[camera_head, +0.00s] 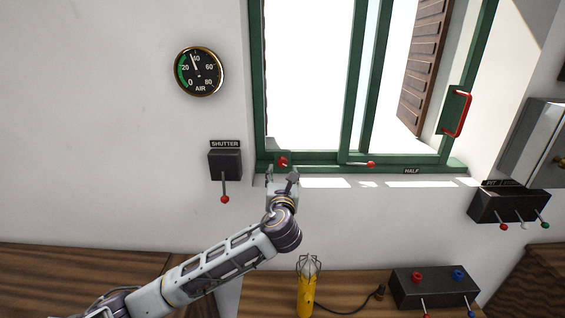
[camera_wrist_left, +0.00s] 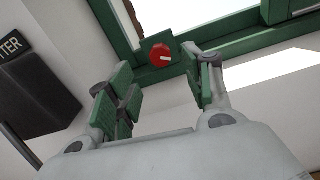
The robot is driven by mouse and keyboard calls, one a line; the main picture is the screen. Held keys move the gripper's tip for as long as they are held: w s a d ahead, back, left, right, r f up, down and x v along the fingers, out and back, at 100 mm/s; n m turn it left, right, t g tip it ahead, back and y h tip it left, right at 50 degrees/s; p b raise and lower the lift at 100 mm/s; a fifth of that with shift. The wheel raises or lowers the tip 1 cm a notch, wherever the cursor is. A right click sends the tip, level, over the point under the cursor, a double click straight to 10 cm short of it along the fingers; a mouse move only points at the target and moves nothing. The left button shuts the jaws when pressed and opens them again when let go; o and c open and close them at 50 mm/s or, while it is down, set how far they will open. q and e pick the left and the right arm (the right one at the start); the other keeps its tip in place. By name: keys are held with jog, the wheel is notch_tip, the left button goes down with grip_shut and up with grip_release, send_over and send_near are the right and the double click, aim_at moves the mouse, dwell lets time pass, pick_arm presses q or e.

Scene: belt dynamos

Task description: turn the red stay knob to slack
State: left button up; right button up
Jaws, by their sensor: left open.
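A round red knob (camera_head: 283,161) with a green plate behind it is on the lower left of the green window frame. In the left wrist view the red knob (camera_wrist_left: 161,55) shows a white pointer mark, and lies beyond and between my fingers. My left gripper (camera_head: 281,177) is open and empty just below the knob, with its fingers pointing up at it. In the left wrist view the gripper (camera_wrist_left: 157,82) has its two green-padded fingers apart, with no visible contact with the knob. A second red knob (camera_head: 371,164) is further right on the sill rail. My right gripper is out of view.
A black shutter box (camera_head: 225,163) with a red-tipped lever hangs left of my gripper. The window (camera_head: 257,90) has a red handle (camera_head: 463,114). A yellow caged lamp (camera_head: 305,293) and a lever box (camera_head: 434,288) stand on the wooden bench below.

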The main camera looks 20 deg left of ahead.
aim_at(283, 163)
pick_arm(q)
jog(key=p+x, duration=0.1)
jog(key=x, duration=0.4)
jog(key=shift+w+r, duration=0.1)
jog(key=shift+w, duration=0.15)
jog(key=shift+p+x, duration=0.35)
jog(key=shift+x, duration=1.2)
jog(key=shift+a, duration=0.1)
jog(key=c, duration=1)
